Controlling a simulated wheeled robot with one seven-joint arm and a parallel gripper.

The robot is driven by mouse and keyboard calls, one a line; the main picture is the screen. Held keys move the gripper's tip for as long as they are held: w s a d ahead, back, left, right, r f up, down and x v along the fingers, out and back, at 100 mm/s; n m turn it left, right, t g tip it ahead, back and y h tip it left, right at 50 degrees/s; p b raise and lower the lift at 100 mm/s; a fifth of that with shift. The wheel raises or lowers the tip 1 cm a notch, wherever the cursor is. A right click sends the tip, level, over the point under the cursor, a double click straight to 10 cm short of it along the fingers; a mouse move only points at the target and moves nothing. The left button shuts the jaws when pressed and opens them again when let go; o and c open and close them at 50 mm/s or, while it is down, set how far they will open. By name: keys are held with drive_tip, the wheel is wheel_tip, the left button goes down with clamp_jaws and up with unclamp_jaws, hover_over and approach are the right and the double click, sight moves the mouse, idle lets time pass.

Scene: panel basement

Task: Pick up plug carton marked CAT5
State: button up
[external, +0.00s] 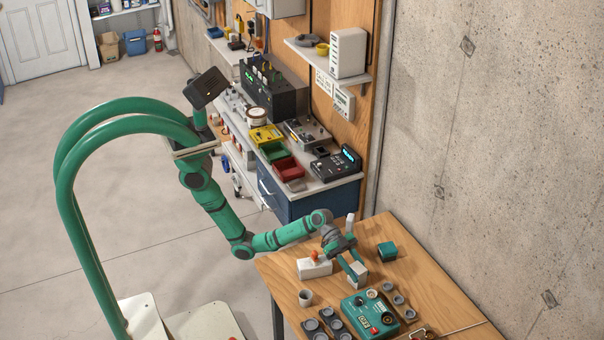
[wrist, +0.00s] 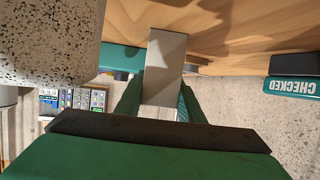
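A small pale carton (wrist: 163,82) stands between my gripper's green fingers (wrist: 162,98) in the wrist view. The fingers lie along both of its sides with no clear gap, so my gripper looks shut on it. In the external view this pale carton (external: 358,273) is at my gripper (external: 350,263), low over the wooden table. I see no readable marking on it, so I cannot confirm CAT5. Another white box (external: 314,268) with an orange thing by it sits to the left of my gripper.
A teal box (external: 387,251) is right of my gripper; a teal box reads CHECKED (wrist: 293,87) in the wrist view. A teal device (external: 368,312), grey round-topped parts (external: 398,299) and a cup (external: 305,297) stand in front. A speckled pale object (wrist: 50,40) fills the wrist view's upper left.

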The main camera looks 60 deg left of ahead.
drive_tip(key=c, duration=0.4)
